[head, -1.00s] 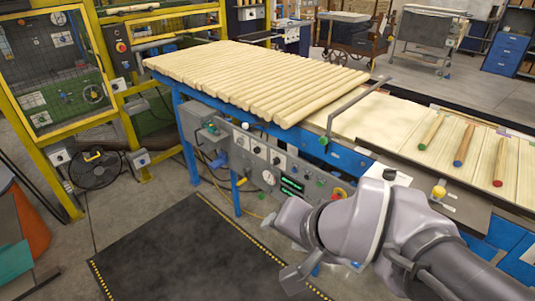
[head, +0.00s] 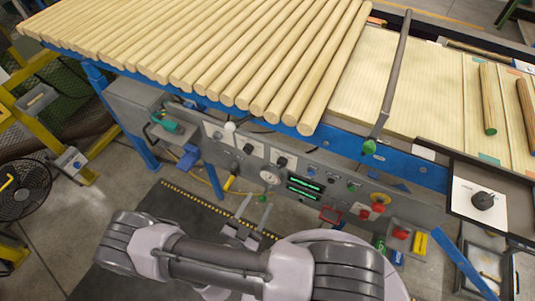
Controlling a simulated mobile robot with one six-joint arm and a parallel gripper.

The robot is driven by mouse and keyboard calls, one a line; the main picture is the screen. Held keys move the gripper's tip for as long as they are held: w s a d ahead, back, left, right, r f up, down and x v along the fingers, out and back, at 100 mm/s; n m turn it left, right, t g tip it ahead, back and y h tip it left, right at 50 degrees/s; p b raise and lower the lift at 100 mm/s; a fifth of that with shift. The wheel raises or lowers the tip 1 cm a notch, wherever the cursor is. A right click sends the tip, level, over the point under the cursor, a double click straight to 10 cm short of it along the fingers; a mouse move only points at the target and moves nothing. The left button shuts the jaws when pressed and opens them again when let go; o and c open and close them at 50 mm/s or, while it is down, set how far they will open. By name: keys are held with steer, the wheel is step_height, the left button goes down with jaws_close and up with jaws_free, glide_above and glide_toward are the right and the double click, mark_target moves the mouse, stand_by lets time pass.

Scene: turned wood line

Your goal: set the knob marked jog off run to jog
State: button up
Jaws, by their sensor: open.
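A grey control panel runs along the front of the blue-framed line in the head view. It carries a black knob (head: 248,149) on a white plate and a second black knob (head: 282,162) to its right. A larger black knob (head: 483,200) sits on a white plate at the far right. The lettering is too small to read, so I cannot tell which knob is marked jog off run. My gripper (head: 254,208) is open and empty, below and in front of the panel near the round gauge (head: 269,177). It appears apart from every knob.
The panel also has green-lit displays (head: 304,187), a red and yellow button (head: 379,202) and a white-balled lever (head: 230,127). Pale wooden rods (head: 240,60) cover the conveyor above. A fan (head: 24,190) stands at left. A dark mat lies on the floor below.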

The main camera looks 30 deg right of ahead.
mark_target(280, 167)
steer(key=b+x, duration=0.3)
steer(key=x, duration=1.2)
steer(key=shift+d, duration=0.35)
steer(key=shift+w, duration=0.1)
jaws_close()
